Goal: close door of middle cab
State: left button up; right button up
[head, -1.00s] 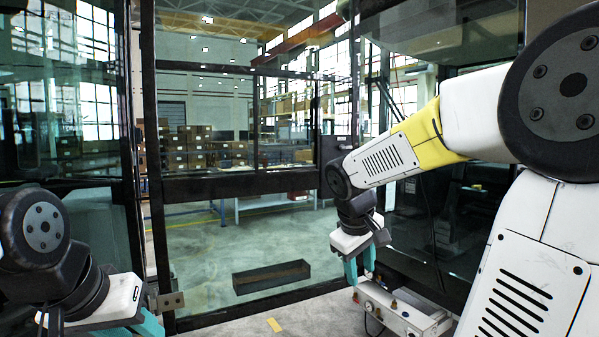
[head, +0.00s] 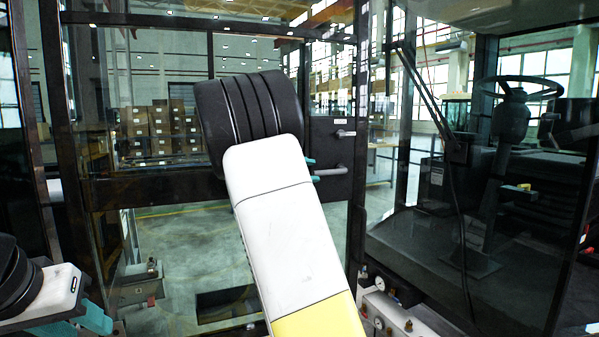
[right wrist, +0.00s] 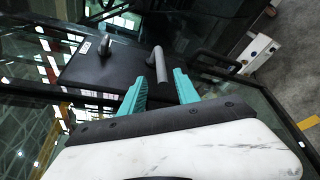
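The cab door (head: 345,205) is a large glass panel in a dark frame, filling the left and middle of the head view. A grey bar handle (head: 332,171) sits on its black lock plate near the right edge. My right gripper (head: 311,168) is at this handle, mostly hidden behind my forearm. In the right wrist view its teal fingers (right wrist: 161,90) are spread, with the end of the handle (right wrist: 158,64) between them; contact is not clear. My left gripper (head: 95,318) is low at the left, only partly in view, away from the door.
A cab interior with a steering wheel (head: 522,88) and dark seat shows at the right. A white box with gauges (head: 385,308) stands low beside the door's right edge. Stacked cartons (head: 158,130) show through the door glass.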

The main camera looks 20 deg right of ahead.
aim_at(320, 172)
jog(key=x, duration=0.7)
jog(key=shift+s+f, duration=0.1)
grip_shut()
dwell(1.2)
